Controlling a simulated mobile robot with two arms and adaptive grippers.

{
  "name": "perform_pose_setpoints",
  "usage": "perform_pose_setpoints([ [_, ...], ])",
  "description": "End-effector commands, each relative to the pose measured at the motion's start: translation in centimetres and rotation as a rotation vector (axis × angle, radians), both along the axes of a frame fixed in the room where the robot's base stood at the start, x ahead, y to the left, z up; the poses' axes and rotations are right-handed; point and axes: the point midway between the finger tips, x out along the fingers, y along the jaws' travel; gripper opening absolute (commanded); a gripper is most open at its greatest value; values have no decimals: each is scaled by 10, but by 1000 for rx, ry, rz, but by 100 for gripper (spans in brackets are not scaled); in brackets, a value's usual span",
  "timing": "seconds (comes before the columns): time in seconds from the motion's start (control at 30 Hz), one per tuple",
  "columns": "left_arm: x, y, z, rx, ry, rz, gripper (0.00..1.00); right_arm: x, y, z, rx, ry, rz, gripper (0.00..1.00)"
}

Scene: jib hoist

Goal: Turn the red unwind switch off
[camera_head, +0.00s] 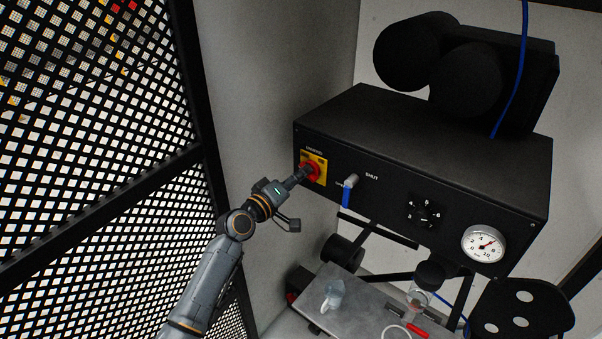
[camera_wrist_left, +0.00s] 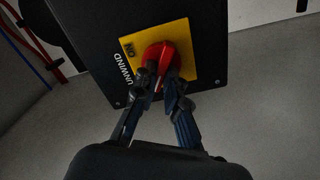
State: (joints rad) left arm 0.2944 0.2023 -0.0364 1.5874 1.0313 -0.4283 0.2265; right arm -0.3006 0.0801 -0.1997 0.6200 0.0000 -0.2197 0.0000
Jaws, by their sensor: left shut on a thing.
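The red unwind switch (camera_head: 311,170) sits on a yellow plate at the left end of the black box's front face. In the left wrist view the red switch (camera_wrist_left: 159,56) shows on its yellow plate with the word UNWIND beside it. My left gripper (camera_head: 299,177) reaches it from the left. In the wrist view the fingertips (camera_wrist_left: 163,80) are shut on the red handle, one on each side. The fingers partly hide the handle, and I cannot read its position mark. My right gripper is not in view.
The black box (camera_head: 430,150) also carries a blue-handled lever (camera_head: 347,192) by the word SHUT, a numbered dial (camera_head: 426,211) and a round gauge (camera_head: 484,243). A metal tray (camera_head: 360,312) holds small items below. A mesh fence (camera_head: 90,150) stands at left.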

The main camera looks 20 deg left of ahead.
Motion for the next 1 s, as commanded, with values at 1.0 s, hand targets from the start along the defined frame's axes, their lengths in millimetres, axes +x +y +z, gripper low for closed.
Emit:
perform_pose_setpoints([
  [1.0,0,1,-4,-553,201,1,0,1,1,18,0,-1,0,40],
])
